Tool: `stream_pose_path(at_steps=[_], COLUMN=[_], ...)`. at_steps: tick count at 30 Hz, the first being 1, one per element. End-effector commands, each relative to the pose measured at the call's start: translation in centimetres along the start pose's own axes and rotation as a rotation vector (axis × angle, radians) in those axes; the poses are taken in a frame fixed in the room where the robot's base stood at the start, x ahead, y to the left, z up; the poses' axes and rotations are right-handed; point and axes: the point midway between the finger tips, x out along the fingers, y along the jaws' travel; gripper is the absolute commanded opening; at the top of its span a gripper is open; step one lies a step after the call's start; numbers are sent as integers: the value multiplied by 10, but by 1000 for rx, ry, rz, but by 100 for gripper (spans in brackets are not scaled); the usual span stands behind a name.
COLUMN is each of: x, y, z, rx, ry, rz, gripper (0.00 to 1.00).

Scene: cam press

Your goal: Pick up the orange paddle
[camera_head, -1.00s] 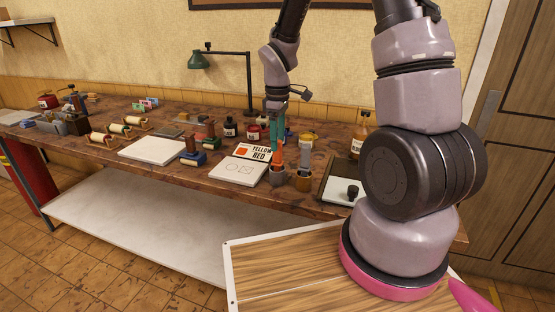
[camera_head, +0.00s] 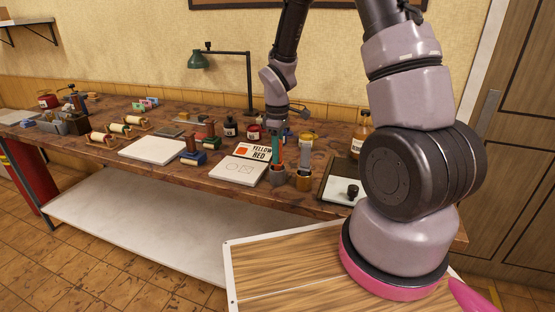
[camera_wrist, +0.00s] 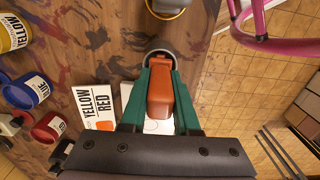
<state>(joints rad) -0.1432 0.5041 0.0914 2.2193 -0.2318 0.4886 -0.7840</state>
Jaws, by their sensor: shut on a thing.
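The orange paddle (camera_wrist: 160,97) is between the green fingers of my gripper (camera_wrist: 161,80), which is shut on it.
A second cup with a yellow-orange rim (camera_head: 303,181) stands just right. A YELLOW RED card (camera_head: 253,151) and a white sheet (camera_head: 238,171) lie left. Ink jars (camera_wrist: 45,127) stand behind. A dark tray (camera_head: 342,168) is on the right.

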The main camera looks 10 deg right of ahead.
Motion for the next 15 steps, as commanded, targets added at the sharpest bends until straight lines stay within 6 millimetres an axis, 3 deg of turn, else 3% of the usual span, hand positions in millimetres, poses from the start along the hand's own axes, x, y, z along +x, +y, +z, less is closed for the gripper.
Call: stream_pose_path(at_steps=[8,15], x=[-9,-56], y=[1,1], z=[-1,-1], rx=[0,0], ry=[3,5], rz=[3,5], gripper=[0,0])
